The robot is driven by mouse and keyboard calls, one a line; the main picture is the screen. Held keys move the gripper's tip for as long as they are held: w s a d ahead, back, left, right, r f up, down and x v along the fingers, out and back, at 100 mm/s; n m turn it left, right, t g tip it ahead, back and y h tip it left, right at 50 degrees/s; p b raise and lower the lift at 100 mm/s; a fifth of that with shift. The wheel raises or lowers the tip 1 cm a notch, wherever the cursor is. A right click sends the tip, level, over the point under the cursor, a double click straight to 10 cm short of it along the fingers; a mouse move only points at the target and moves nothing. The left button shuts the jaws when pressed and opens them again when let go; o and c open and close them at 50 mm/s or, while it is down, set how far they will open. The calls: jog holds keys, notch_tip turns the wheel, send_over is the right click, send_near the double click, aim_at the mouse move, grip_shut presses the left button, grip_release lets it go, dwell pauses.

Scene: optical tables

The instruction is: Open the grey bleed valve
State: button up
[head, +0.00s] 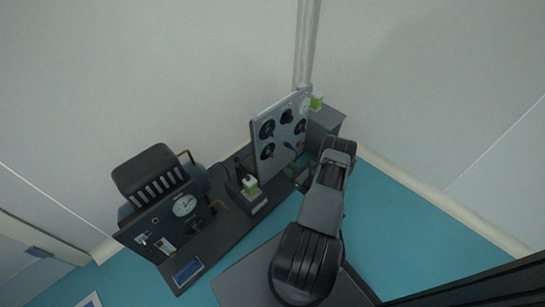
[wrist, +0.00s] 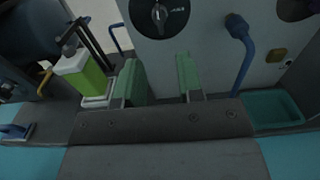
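A grey upright panel (head: 281,127) carries several round black dials (head: 267,129) and a pale gauge (head: 304,105). In the wrist view, a black dial with a pointer knob (wrist: 159,14) is at the top centre, beyond my fingers. I cannot tell for sure which fitting is the grey bleed valve. My gripper (wrist: 161,79) shows two green fingers, apart, with nothing between them. It is in front of the panel's lower part, below the black dial. In the head view my arm hides the gripper's tips.
A blue bent pipe or handle (wrist: 241,50) stands right of my fingers. A green and white box (wrist: 83,75) is at their left. A teal tray (wrist: 274,108) lies at lower right. A dark panel with a gauge (head: 165,225) stands left on the dark bench.

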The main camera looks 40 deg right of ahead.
aim_at(271, 154)
jog(key=w+b, duration=0.1)
jog(key=w, duration=0.2)
jog(key=w+a+b, duration=0.1)
jog(key=w, duration=0.3)
jog(key=w+a+b, duration=0.1)
jog(key=w, duration=0.3)
jog(key=shift+w+a, duration=0.1)
jog(key=shift+w, duration=0.15)
jog(key=shift+c, duration=0.2)
grip_shut()
